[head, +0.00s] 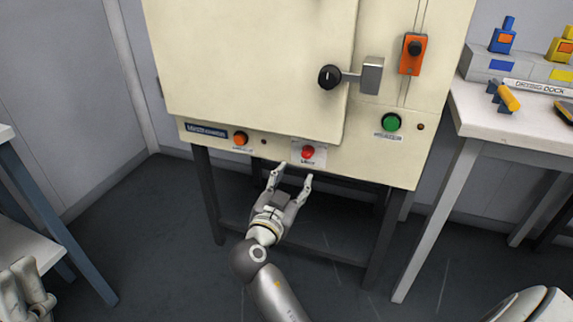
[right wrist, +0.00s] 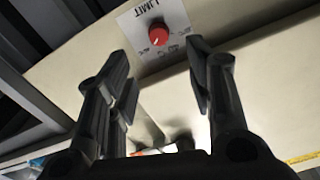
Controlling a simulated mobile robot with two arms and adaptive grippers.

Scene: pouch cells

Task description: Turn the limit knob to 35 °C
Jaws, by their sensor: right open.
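The limit knob (head: 308,152) is a small red knob on a white plate labelled LIMIT, low on the front of the cream cabinet. In the right wrist view the red knob (right wrist: 159,33) has temperature marks around it. They are too small to read surely, and I cannot tell its setting. My right gripper (head: 294,172) is open and empty, just below the knob and apart from it. In the right wrist view its two fingers (right wrist: 160,60) stand either side of the line to the knob. My left gripper (head: 25,292) shows partly at the lower left, its opening unclear.
The cabinet (head: 250,60) has a black door handle knob (head: 329,77), an orange knob (head: 240,138), a green button (head: 391,122) and an orange switch (head: 412,54). A white table (head: 520,130) with blue and yellow items stands right. Dark legs stand under the cabinet.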

